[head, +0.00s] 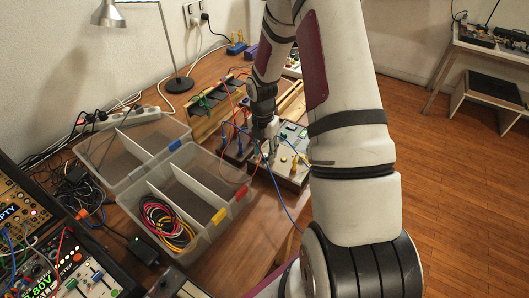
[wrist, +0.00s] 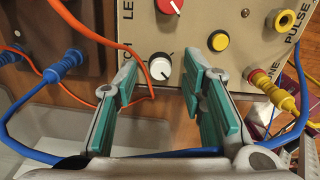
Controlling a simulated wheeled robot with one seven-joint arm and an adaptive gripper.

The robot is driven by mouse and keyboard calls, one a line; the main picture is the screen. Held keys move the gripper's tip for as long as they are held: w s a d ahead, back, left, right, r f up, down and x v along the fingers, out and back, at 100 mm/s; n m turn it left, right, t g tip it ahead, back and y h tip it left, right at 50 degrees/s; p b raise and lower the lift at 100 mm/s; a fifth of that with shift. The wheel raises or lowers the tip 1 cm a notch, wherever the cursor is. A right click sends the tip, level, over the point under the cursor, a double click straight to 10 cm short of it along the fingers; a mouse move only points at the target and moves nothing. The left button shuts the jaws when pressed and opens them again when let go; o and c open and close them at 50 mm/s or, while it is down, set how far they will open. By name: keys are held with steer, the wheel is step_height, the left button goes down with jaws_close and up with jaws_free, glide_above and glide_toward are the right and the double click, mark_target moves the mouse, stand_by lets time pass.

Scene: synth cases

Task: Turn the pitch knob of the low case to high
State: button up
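The low case (head: 297,172) is a pale panelled box beyond my arm in the head view, partly hidden by my gripper (head: 267,146). In the wrist view its panel (wrist: 245,45) fills the upper part.
A red knob (wrist: 169,4) and yellow button (wrist: 218,41) are nearby on the panel. An orange cable (wrist: 85,28) runs close by the left finger. Blue plugs (wrist: 65,65) and a yellow-red plug (wrist: 270,88) flank the gripper. Clear divided bins (head: 185,205) stand left of the case.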

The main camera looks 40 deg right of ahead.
steer(key=shift+f, duration=0.4)
steer(key=shift+c, duration=0.4)
jaws_close()
